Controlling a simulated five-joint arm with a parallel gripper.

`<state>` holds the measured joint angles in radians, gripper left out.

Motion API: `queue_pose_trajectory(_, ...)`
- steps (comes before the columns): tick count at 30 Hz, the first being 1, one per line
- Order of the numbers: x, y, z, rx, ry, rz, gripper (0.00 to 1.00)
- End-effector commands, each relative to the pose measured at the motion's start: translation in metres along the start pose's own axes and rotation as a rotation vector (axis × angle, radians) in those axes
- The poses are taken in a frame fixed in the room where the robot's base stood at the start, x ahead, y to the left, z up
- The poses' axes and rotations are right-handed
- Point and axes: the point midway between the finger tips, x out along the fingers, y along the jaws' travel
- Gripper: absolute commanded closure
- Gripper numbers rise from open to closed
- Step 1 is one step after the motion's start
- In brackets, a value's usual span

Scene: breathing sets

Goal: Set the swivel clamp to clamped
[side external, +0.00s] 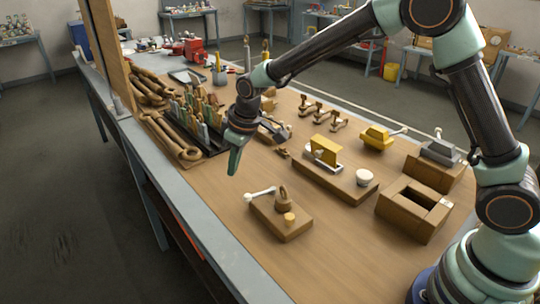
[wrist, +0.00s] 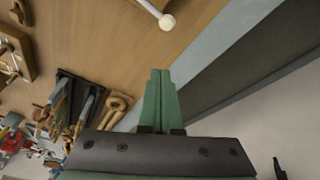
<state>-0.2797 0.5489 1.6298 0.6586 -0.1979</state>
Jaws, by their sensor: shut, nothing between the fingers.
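The swivel clamp appears to be the small wooden block (side external: 285,224) near the table's front edge, with a brown upright post, a yellowish round piece and a light lever arm (side external: 262,193) ending in a white ball. The lever points left, towards the table's edge. In the wrist view, the lever's white ball (wrist: 167,21) shows at the top; the block is out of that view. My gripper (side external: 234,165) is shut and empty, pointing down above the table, behind the lever's ball and apart from it. Its green fingers are together in the wrist view (wrist: 160,75).
A dark rack (side external: 205,140) of tools and brown rings stands behind my gripper. A long wooden base (side external: 335,180) with a yellow part and white knob lies to the right, beside an open wooden box (side external: 412,210). Bare tabletop surrounds the clamp's block.

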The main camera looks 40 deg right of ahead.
Motion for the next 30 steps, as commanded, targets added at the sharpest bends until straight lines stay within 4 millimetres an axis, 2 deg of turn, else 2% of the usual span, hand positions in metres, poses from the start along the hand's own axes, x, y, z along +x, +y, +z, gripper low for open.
queue_pose_trajectory(6,0.04,-0.003,0.001,0.0,-0.003,-0.002,1.0)
queue_pose_trajectory(17,0.089,-0.006,0.0,0.0,-0.001,-0.004,1.0)
queue_pose_trajectory(30,0.069,-0.004,0.031,0.001,0.0,0.001,1.0)
